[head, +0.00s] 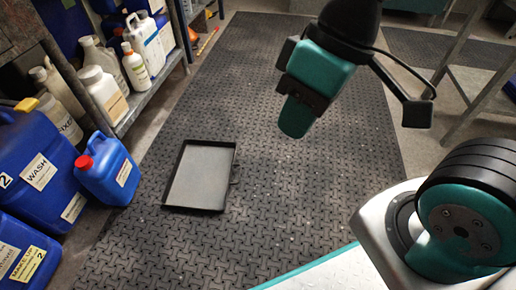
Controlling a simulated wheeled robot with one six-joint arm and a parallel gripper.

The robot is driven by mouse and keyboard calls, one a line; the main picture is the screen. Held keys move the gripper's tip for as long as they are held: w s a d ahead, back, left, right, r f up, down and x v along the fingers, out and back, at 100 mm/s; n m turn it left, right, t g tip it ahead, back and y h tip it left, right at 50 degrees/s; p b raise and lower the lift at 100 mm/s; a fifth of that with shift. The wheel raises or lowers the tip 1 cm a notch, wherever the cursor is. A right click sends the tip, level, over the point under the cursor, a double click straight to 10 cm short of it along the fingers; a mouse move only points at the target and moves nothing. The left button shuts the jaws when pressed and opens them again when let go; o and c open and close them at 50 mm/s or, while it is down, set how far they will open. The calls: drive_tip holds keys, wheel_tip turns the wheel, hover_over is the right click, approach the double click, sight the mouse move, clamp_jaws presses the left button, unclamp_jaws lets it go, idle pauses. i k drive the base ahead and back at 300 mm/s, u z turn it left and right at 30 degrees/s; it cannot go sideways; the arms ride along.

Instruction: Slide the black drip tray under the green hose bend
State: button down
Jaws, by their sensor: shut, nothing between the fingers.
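The black drip tray (201,175) lies flat on the dark patterned floor mat, left of the middle of the head view. It is shallow, rectangular and empty, with a raised rim and a small tab on its right side. My gripper (296,118) is up and to the right of the tray in the picture, clear of it. Its teal fingers point down and are shut with nothing held. I cannot make out a green hose bend in this view.
A blue jug with a red cap (108,170) stands just left of the tray. Large blue containers (40,165) stand further left. A shelf (150,92) with white bottles runs along the left. The floor mat (240,75) is clear beyond and right of the tray.

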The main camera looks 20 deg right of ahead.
sight(199, 181)
drive_tip(key=z, duration=0.2)
drive_tip(key=i, duration=0.85)
drive_tip(key=u, duration=0.95)
